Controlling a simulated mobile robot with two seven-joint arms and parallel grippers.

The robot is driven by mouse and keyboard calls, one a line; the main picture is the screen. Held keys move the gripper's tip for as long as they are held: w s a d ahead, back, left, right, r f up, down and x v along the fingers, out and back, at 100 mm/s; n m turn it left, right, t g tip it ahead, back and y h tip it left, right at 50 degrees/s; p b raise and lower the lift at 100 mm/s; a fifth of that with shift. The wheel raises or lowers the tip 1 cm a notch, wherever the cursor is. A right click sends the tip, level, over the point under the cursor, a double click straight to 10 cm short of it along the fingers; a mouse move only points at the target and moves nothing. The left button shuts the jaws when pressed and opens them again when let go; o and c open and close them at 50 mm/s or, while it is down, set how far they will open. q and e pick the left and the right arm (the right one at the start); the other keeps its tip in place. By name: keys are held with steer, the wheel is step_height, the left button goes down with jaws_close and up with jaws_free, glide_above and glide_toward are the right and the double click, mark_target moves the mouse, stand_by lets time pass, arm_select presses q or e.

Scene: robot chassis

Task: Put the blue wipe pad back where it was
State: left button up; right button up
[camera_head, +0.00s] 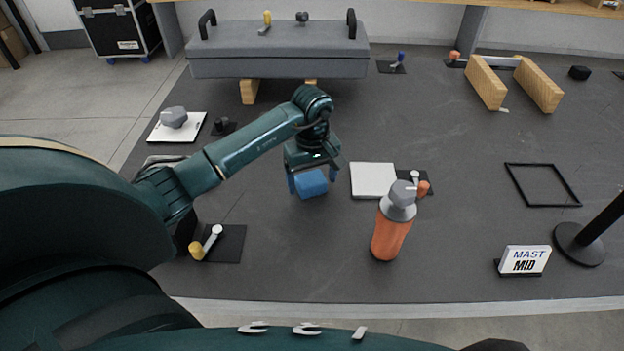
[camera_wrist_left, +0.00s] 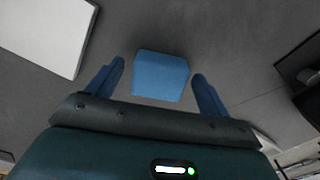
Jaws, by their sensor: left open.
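The blue wipe pad (camera_head: 312,183) is a small blue block in the middle of the dark mat, just left of a white square plate (camera_head: 373,180). My left gripper (camera_head: 308,188) is above it, pointing down. In the left wrist view the pad (camera_wrist_left: 161,76) lies between and slightly beyond the two blue fingertips of the gripper (camera_wrist_left: 160,78), with gaps on both sides. The jaws are open. I cannot tell whether the pad rests on the mat or how far below the fingers it is. My right gripper is not in view.
An orange spray bottle (camera_head: 391,228) stands right of the pad. A white plate with a grey object (camera_head: 174,118) is at the left. A black frame (camera_head: 542,185) and a "MAST MID" sign (camera_head: 525,260) are at the right. A grey bench (camera_head: 279,50) stands behind.

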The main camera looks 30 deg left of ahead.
mark_target(312, 180)
arm_select(q)
step_height(312, 180, up, 11)
steer(key=shift+b, duration=0.35)
stand_by(0.4)
